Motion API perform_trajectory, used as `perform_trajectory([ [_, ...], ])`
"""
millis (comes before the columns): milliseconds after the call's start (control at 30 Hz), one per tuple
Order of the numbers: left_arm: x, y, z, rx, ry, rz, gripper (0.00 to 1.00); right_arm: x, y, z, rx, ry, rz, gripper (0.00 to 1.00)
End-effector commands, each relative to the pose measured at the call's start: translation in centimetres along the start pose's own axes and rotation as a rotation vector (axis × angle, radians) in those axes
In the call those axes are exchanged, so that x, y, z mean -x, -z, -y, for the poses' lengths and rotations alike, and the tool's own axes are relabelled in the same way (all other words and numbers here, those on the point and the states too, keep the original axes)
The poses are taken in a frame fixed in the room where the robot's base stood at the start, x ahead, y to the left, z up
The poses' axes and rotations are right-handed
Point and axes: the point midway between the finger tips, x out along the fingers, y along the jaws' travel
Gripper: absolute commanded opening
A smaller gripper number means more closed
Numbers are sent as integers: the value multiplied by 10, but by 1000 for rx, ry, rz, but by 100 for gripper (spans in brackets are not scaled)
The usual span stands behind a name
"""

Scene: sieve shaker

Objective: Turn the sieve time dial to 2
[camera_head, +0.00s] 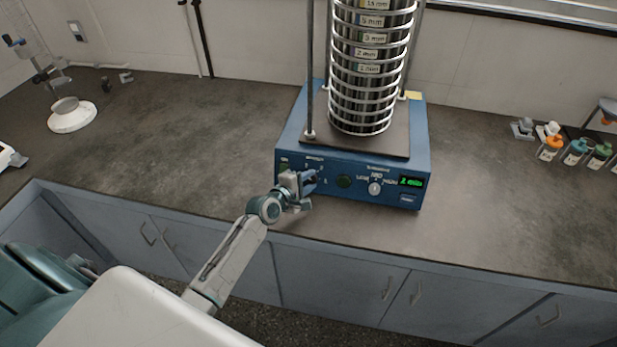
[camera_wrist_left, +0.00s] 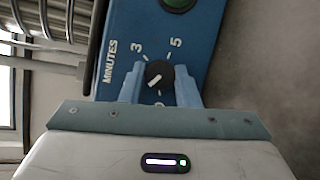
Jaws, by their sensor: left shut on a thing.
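The sieve shaker's blue base (camera_head: 350,188) stands on the bench with a tall stack of sieves (camera_head: 368,85) on top. The time dial (camera_wrist_left: 159,74) is a black knob under the word MINUTES, with 3 and 5 visible beside it. Its white mark points to the lower left in the left wrist view; the marking there is hidden by a finger. My left gripper (camera_head: 307,181) is at the panel's left side, its fingers (camera_wrist_left: 160,92) closed on either side of the knob. The green display (camera_head: 411,182) appears to read 2 mins. My right gripper is not in view.
Several small bottles (camera_head: 573,155) stand at the far right, and a white-based stand (camera_head: 72,116) at the left. The bench around the shaker is clear.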

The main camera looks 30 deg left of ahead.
Motion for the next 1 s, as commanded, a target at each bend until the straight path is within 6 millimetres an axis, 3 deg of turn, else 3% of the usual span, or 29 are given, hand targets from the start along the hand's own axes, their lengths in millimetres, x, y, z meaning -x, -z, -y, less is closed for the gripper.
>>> perform_trajectory([
  [400,1,-1,-2,-237,110,-9,6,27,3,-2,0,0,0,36],
  [1000,0,0,1,-304,141,-11,6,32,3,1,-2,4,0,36],
])
